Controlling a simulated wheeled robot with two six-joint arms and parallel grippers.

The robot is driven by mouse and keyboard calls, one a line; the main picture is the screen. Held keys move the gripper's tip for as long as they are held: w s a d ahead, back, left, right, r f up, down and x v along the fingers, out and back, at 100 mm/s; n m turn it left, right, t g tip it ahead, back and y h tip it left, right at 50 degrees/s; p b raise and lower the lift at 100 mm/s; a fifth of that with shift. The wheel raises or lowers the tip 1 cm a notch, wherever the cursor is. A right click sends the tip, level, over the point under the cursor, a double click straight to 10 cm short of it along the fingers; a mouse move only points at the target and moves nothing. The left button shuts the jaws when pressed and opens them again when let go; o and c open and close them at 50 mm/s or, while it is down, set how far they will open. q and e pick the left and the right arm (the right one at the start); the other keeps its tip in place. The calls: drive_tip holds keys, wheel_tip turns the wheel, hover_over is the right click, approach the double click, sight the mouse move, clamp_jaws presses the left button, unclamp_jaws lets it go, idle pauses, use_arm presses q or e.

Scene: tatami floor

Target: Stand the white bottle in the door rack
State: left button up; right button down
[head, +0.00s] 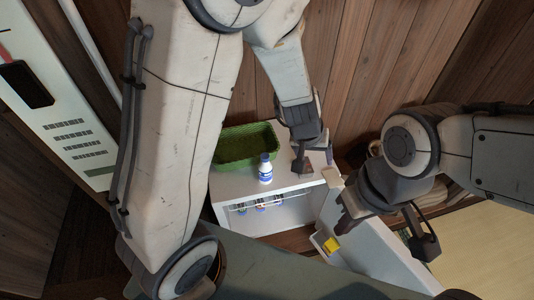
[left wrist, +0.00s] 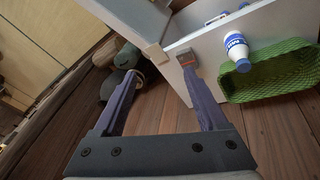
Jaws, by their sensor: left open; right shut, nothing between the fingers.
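The white bottle (head: 265,170), with a blue label and cap, stands upright on the white fridge top (head: 290,182), beside the green basket. It also shows in the left wrist view (left wrist: 237,48). The fridge door (head: 362,250) stands open at the right, its inner side partly visible, with a yellow item (head: 331,245) in its rack (head: 318,240). My left gripper (head: 310,167) is open and empty, to the right of the bottle and apart from it; its spread fingers show in the left wrist view (left wrist: 160,70). My right gripper (head: 346,220) is shut and empty, above the door.
A green basket (head: 232,157) sits on the fridge top behind the bottle. Several small bottles (head: 260,205) are on a shelf inside the fridge. A wooden wall (head: 350,60) stands behind. Rounded, dark jar-like objects (left wrist: 125,58) show at upper left in the left wrist view.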

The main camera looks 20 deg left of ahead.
use_arm(q)
drive_tip(key=w+a+f+n+y+p, duration=0.1)
drive_tip(key=w+a+f+n+y, duration=0.3)
drive_tip(key=a, duration=0.5)
drive_tip(key=n, duration=0.2)
approach(265, 156)
drive_tip(key=shift+y, duration=0.4)
drive_tip(key=x, duration=0.2)
drive_tip(key=b+x, duration=0.1)
drive_tip(key=x, duration=0.2)
drive_tip(key=shift+s+d+f+b, duration=0.1)
drive_tip(key=shift+d+f+b, duration=0.1)
drive_tip(key=shift+f+b, duration=0.1)
drive_tip(key=shift+t, duration=0.3)
drive_tip(key=shift+b+x, duration=0.95)
drive_tip(key=shift+x, duration=1.8)
drive_tip(key=shift+d, duration=0.2)
use_arm(e)
drive_tip(key=shift+f, duration=0.85)
use_arm(q)
drive_tip(key=shift+c, duration=0.3)
clamp_jaws()
